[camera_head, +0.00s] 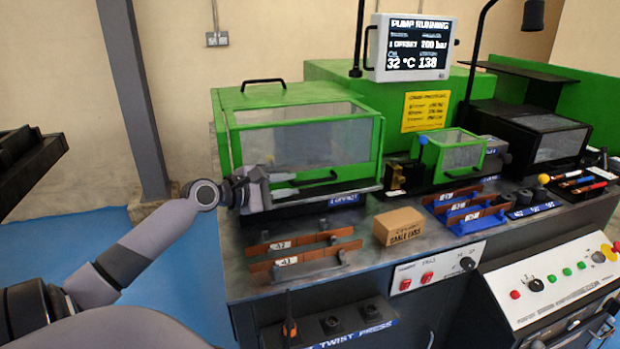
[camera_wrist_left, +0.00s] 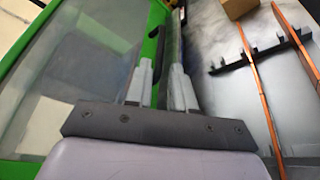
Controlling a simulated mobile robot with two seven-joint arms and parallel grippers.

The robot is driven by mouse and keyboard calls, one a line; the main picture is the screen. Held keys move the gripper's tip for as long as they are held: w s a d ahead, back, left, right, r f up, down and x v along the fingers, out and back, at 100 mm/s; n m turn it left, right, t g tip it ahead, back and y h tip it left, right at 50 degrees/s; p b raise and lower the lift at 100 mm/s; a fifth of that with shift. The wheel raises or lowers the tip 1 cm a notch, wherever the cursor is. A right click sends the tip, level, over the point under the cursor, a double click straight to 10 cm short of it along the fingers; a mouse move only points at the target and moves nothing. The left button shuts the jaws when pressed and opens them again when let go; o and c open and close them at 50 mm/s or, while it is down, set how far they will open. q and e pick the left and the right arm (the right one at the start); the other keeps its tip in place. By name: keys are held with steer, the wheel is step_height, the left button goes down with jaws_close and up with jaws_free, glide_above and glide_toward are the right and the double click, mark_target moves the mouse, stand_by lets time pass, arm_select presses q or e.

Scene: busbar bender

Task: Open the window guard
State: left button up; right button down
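The window guard (camera_head: 305,140) is a large clear pane in a green frame on the left press. It is down over the opening, with a black handle (camera_head: 326,181) along its lower front edge. In the left wrist view, the pane (camera_wrist_left: 85,50) and its green edge fill the left side. My left gripper (camera_head: 296,184) is at the left part of this handle. In the left wrist view, its two pale fingers (camera_wrist_left: 161,68) stand close together with a dark bar between them, and they look shut on the handle. The fingers partly hide the handle. My right gripper is not in view.
Below the guard, copper bars (camera_head: 300,241) lie in black holders, beside a cardboard box (camera_head: 398,226). A smaller green guard (camera_head: 455,153) stands to the right. A grey post (camera_head: 133,100) rises at left behind my arm. The space above the front bench edge is open.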

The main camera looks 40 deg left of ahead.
mark_target(310, 182)
arm_select(q)
steer(key=shift+x, duration=3.55)
steer(key=shift+c, duration=0.3)
jaws_close()
